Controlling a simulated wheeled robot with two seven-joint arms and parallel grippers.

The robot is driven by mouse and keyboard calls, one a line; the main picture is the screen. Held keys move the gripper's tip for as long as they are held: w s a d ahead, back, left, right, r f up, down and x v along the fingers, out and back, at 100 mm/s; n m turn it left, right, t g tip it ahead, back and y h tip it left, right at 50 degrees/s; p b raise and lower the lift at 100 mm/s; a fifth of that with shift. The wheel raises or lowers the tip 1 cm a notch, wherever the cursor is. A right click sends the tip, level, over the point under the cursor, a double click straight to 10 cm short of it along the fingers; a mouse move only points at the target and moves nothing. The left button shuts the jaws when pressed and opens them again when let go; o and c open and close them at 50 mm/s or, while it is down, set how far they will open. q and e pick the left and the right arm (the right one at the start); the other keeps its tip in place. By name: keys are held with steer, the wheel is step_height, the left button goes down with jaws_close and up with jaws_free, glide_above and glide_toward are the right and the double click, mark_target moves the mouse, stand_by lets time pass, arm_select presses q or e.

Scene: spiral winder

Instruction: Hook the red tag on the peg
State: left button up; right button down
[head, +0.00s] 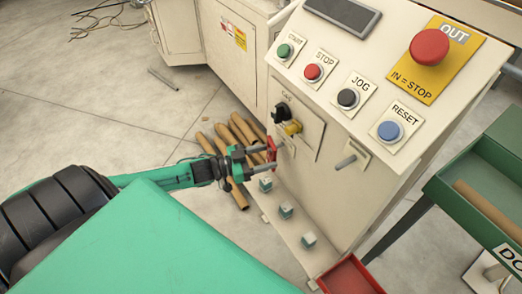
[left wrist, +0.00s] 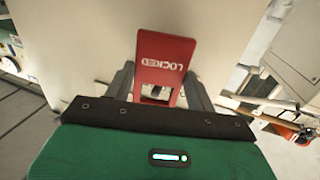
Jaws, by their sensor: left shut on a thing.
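My left gripper (head: 265,158) is shut on the red tag (head: 271,149) and holds it up in front of the control cabinet's face. In the left wrist view the red tag (left wrist: 167,60) stands between the two fingers, with LOCKED upside down on it and an opening low in it. A short grey peg (head: 346,161) sticks out of a pale plate on the cabinet, to the right of the tag and apart from it. The peg cannot be made out in the left wrist view. My right gripper is not in view.
A black knob (head: 281,113) and a yellow part (head: 293,128) stick out just above the tag. Brown tubes (head: 222,140) lie behind the gripper. A green tray (head: 450,190) and red bin (head: 350,277) stand right.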

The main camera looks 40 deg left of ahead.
arm_select(q)
steer(key=shift+w+d, duration=0.15)
steer(key=shift+w, duration=0.2)
steer(key=shift+w+d+f, duration=0.15)
steer(key=shift+w+f, duration=0.2)
steer(key=shift+w, duration=0.1)
steer(key=shift+f, duration=0.1)
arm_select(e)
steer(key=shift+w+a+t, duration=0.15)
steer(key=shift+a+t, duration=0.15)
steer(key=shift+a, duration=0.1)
arm_select(q)
steer(key=o, duration=1.1)
steer(key=shift+c, duration=0.2)
